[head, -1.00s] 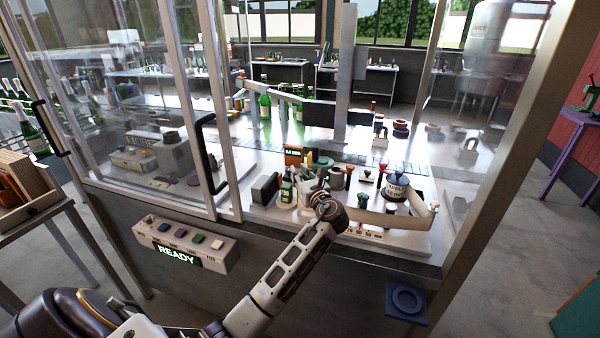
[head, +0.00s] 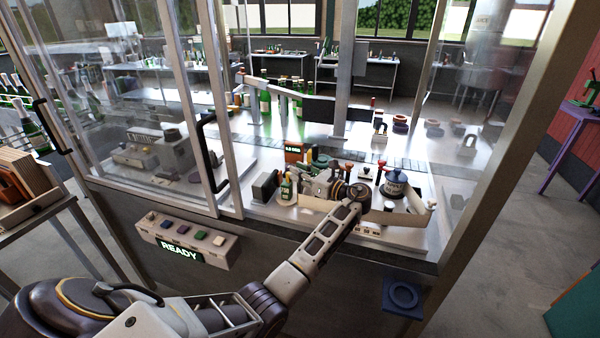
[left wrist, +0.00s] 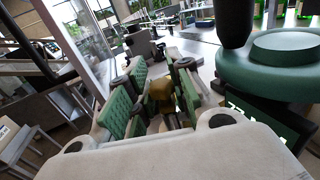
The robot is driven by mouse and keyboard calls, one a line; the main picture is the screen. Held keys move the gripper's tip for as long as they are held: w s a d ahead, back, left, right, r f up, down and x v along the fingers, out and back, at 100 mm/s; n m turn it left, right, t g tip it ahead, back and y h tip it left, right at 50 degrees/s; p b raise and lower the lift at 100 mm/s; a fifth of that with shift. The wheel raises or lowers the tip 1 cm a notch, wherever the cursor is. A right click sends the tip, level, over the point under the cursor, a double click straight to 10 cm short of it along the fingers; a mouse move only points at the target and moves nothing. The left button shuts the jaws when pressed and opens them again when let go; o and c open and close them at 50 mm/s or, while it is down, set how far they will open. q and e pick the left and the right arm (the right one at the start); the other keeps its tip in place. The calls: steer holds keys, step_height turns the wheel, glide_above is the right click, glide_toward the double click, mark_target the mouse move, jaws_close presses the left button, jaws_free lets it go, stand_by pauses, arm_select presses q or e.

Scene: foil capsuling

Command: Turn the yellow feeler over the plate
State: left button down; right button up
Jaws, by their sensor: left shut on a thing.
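My left gripper (head: 318,184) reaches through the open front of the glazed cabinet, low over the pale work surface. In the left wrist view its green-padded fingers (left wrist: 165,97) are closed around a mustard-yellow piece (left wrist: 188,92), which looks like the yellow feeler. The fingers hide most of it. In the head view the feeler is hidden or too small to tell apart at the gripper. I cannot pick out the plate with certainty; my wrist and gripper cover that part of the work surface. My right gripper is not in view.
A dark green bottle-like item (head: 287,188) stands left of the gripper. A blue-and-white round unit (head: 394,186) stands to the right, behind a low beige guard (head: 398,217). A large green round part (left wrist: 280,58) is close at right in the wrist view. A door handle (head: 207,150) is to the left.

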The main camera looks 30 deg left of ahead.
arm_select(q)
steer(key=shift+n+g, duration=0.5)
steer(key=shift+g, duration=0.6)
steer(key=c, duration=1.3)
jaws_free()
steer(key=shift+o, duration=0.2)
steer(key=shift+m+t, duration=1.2)
steer(key=shift+t, duration=1.1)
steer(key=shift+m+t+h+b, duration=1.05)
steer(key=shift+m+t, duration=0.55)
steer(key=shift+t, duration=0.6)
